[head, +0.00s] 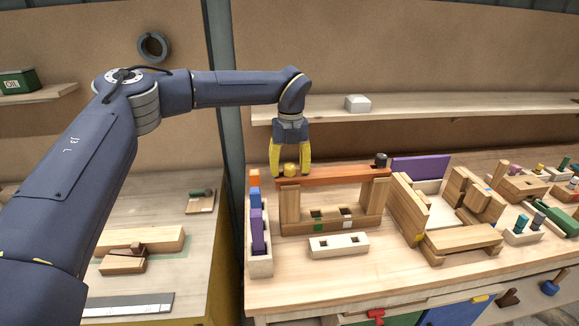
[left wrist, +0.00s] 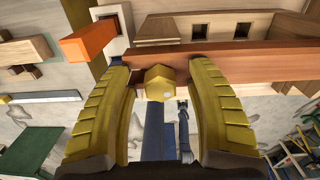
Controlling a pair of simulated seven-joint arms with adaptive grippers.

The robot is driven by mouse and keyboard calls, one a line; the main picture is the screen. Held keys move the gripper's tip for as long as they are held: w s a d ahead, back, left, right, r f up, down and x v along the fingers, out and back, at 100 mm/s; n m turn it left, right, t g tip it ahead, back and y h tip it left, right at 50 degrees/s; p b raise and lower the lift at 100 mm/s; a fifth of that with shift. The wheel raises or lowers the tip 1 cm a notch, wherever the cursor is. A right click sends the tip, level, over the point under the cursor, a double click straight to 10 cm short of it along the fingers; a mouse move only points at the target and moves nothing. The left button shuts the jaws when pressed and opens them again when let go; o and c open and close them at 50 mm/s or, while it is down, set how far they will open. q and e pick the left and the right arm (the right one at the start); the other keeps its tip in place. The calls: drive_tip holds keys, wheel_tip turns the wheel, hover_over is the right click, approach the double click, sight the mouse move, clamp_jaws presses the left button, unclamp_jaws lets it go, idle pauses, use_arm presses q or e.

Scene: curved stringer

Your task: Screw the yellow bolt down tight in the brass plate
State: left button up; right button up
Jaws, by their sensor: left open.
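The yellow bolt (head: 290,170) stands at the left end of a reddish-brown beam (head: 340,176), which rests across wooden posts. In the left wrist view its six-sided yellow head (left wrist: 158,82) shows between my fingers, beside the beam (left wrist: 265,64). My left gripper (head: 291,173) points down with its yellow fingers on either side of the bolt. It is open, and in the left wrist view (left wrist: 160,72) gaps show between both fingers and the head. The bolt's shank is hidden. I cannot make out a brass plate. My right gripper is not in view.
A dark knob (head: 381,160) stands at the beam's right end. A pale block with two holes (head: 338,244) lies in front. A narrow tray (head: 260,265) with coloured blocks is at the left edge. Wooden assemblies and several pegs crowd the right. The bench front is clear.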

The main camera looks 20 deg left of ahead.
use_arm(q)
clamp_jaws()
idle(0.3)
drive_tip(key=m, duration=0.5)
drive_tip(key=shift+a+m, duration=0.15)
drive_tip(key=shift+m, duration=0.25)
drive_tip(key=shift+f+m, duration=0.15)
drive_tip(key=shift+m, duration=0.95)
drive_tip(key=m, duration=0.4)
drive_tip(key=shift+s+a+f, duration=0.1)
drive_tip(key=m, duration=0.4)
drive_tip(key=shift+f, duration=0.15)
